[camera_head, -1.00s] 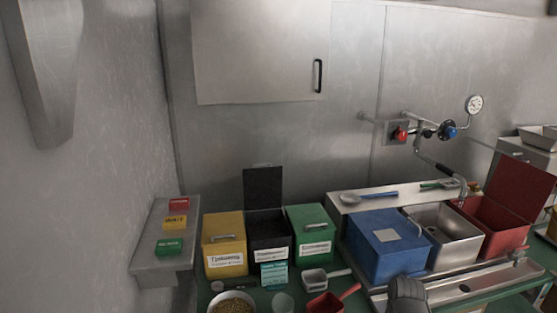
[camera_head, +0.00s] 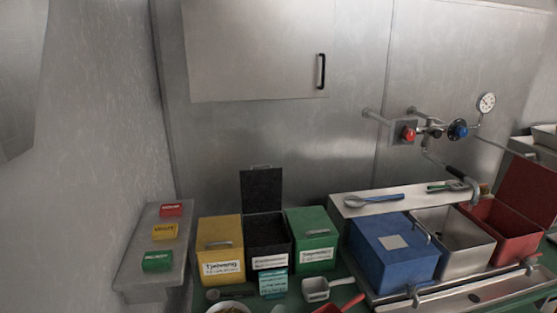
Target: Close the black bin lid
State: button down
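The black bin (camera_head: 268,243) stands between a yellow bin (camera_head: 221,260) and a green bin (camera_head: 313,250) on the green counter. Its black lid (camera_head: 262,190) stands upright at the back, with a small handle on its top edge, so the bin is open. The lids of the yellow and green bins are shut. My gripper does not show in the current view.
A teal box (camera_head: 274,283) stands in front of the black bin. A scoop (camera_head: 318,289), a dark spoon (camera_head: 228,294) and a red scoop (camera_head: 340,306) lie in front.

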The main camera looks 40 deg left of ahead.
aim_at(261, 189)
jog(key=z, duration=1)
jog(key=i, duration=1.2)
jog(key=u, duration=2.2)
